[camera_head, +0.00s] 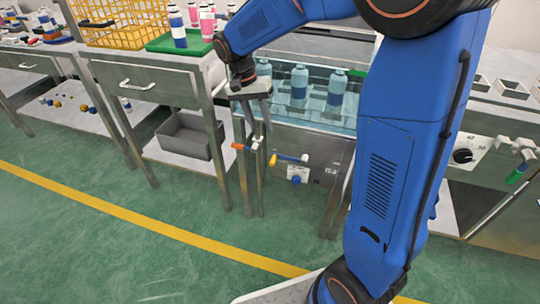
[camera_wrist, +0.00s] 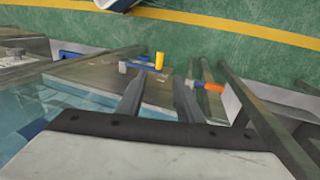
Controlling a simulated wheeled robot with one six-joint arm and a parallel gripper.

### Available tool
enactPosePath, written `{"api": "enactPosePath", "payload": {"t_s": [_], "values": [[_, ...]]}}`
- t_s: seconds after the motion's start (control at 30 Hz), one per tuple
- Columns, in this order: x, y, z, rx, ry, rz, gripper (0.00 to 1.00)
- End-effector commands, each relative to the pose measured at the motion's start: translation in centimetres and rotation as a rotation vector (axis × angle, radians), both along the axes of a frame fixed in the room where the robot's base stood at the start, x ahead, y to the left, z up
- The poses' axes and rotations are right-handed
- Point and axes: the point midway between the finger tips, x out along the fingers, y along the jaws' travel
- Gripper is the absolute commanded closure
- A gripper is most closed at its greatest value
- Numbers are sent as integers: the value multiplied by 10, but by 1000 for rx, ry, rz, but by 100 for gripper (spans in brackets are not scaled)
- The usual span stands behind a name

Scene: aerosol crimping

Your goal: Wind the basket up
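A glass-walled water tank (camera_head: 343,112) stands behind my gripper, with several teal bottles (camera_head: 299,83) with blue bands in it. A basket under them cannot be clearly made out. On the tank's front are a yellow-ended handle (camera_head: 282,157) and an orange-ended handle (camera_head: 240,146). In the wrist view, the yellow handle (camera_wrist: 159,61) stands beyond the fingertips and the orange handle (camera_wrist: 209,87) lies to their right. My gripper (camera_head: 258,126) points down at the tank's front left. It is open, with nothing visible between its fingers (camera_wrist: 160,76).
A table on the left holds a yellow wire crate (camera_head: 118,37), a green tray (camera_head: 170,46) and bottles. A grey bin (camera_head: 186,135) sits on its lower shelf. A blue knob (camera_head: 295,180) is on the tank's front. The green floor in front is clear.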

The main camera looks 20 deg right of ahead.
Motion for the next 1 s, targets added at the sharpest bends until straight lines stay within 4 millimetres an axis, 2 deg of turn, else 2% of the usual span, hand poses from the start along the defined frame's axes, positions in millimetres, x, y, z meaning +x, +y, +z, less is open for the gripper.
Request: {"api": "enactPosePath", "payload": {"t_s": [0.1, 0.6, 0.8, 1.0], "values": [[-5, -5, -22, -2, 5, -1, 67], [-18, -23, -104, -1, 4, 0, 67], [-20, -27, -124, 0, 2, 1, 67], [-21, -28, -131, 0, 0, 1, 67]]}}
